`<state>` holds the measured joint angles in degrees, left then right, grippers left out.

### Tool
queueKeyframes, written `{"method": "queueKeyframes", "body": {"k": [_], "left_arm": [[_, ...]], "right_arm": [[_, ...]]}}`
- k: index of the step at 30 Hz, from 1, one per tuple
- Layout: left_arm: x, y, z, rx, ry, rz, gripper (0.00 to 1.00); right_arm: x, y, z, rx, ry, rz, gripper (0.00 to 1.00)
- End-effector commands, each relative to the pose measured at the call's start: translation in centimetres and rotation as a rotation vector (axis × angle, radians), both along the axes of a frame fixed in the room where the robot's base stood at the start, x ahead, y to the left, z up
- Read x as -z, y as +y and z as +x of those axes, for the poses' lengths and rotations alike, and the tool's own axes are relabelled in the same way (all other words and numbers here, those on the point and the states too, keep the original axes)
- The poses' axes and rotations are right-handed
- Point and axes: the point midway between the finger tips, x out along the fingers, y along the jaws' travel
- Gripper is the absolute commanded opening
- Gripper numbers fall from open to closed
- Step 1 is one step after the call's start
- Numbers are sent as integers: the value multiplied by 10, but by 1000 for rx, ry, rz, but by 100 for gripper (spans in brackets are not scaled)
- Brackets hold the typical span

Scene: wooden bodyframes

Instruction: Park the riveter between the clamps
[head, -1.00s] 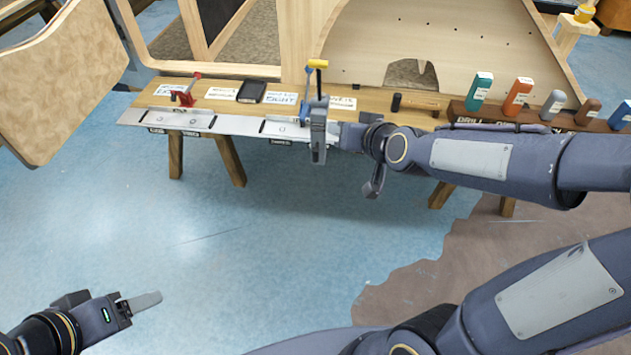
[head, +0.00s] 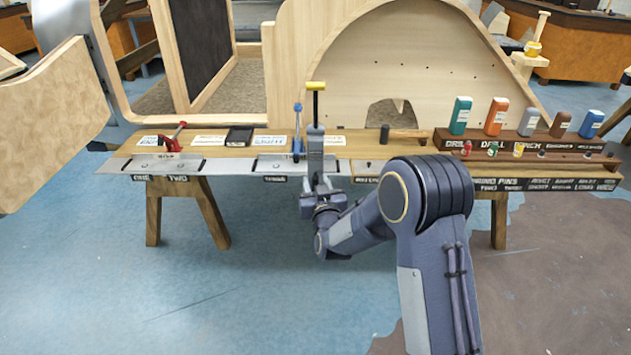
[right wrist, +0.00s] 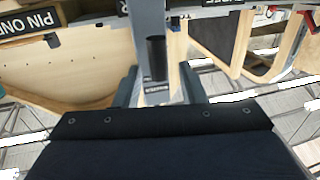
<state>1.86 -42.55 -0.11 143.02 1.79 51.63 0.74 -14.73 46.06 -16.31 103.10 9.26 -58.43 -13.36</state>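The riveter (head: 315,140) is an upright grey tool with a black stem and a yellow cross handle on top. My right gripper (head: 318,188) is shut on its lower part, at the bench's front edge. In the right wrist view the riveter's grey body (right wrist: 150,30) rises between the fingers. The red clamp (head: 173,142) stands on the left part of the bench. The blue clamp (head: 297,130) stands just left of the riveter, which appears nearer to me. Whether the riveter's base touches the bench is hidden. My left gripper is out of view.
The wooden bench (head: 222,150) has a metal front strip (head: 215,166) and labels. A black tray (head: 239,136) lies between the clamps, with some free room around it. A dark cylinder (head: 384,134) and a rack of coloured bottles (head: 497,116) are to the right. Wooden frames stand behind.

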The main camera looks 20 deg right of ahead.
Motion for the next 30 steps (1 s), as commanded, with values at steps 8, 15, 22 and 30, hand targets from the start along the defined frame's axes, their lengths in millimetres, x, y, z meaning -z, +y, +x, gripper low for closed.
{"method": "queueKeyframes", "body": {"k": [8, 15, 22, 30], "left_arm": [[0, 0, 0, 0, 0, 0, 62], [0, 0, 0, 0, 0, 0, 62], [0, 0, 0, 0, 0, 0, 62], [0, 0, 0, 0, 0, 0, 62]], "right_arm": [[1, -2, 21, 1, 1, 0, 37], [1, -2, 21, 1, 2, 1, 34], [0, -2, 21, 1, 1, 1, 4], [0, -2, 21, 1, 1, 1, 0]]}}
